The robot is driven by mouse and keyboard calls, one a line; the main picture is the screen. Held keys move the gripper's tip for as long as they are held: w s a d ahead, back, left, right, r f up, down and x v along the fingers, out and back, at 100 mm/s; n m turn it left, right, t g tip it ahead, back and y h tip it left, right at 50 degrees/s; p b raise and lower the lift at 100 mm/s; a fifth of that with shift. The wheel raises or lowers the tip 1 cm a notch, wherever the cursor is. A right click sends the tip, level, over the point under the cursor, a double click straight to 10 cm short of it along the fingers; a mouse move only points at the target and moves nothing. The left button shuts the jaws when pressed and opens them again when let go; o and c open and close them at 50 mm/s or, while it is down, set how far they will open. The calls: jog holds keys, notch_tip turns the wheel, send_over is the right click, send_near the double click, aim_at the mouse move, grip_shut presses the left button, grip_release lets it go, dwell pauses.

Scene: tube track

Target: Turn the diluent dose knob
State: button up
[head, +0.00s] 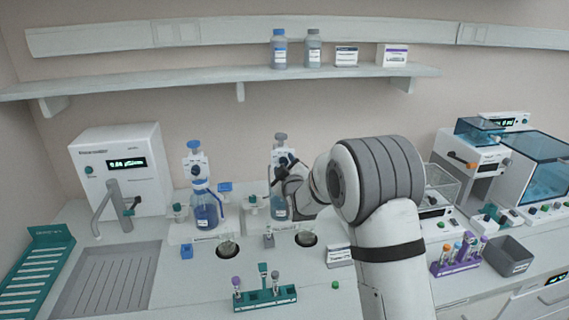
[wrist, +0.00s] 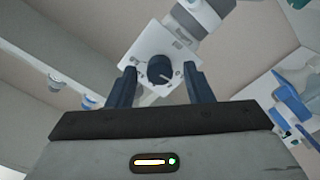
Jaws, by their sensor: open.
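The dose knob (wrist: 160,70) is a dark round knob with a pale pointer line on the white face plate (wrist: 150,45) of a dispenser. In the wrist view it appears between the two dark fingers of my gripper (wrist: 159,76). The fingers are open, one on each side, with gaps; I cannot tell whether their tips reach the knob's depth. In the head view the grey-topped dispenser bottle (head: 280,137) stands at the bench's middle. My gripper (head: 284,166) is at its upper body and hides the knob there.
A blue-topped dispenser (head: 205,212) stands to the left. A tube rack (head: 265,299) is in front, and a purple rack (head: 456,264) is at the right. A shelf (head: 200,82) runs above. A sink (head: 105,285) is at the left.

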jog(key=c, duration=0.9)
jog(key=shift+a, duration=0.2)
jog(key=shift+c, duration=0.4)
jog(key=shift+w+d+f+m+b, duration=0.1)
jog(key=shift+m+b, duration=5.8)
jog(key=shift+b, duration=2.1)
jog(key=shift+d+m+b, duration=0.1)
jog(key=shift+m+b, duration=5.8)
jog(key=shift+b, duration=2.1)
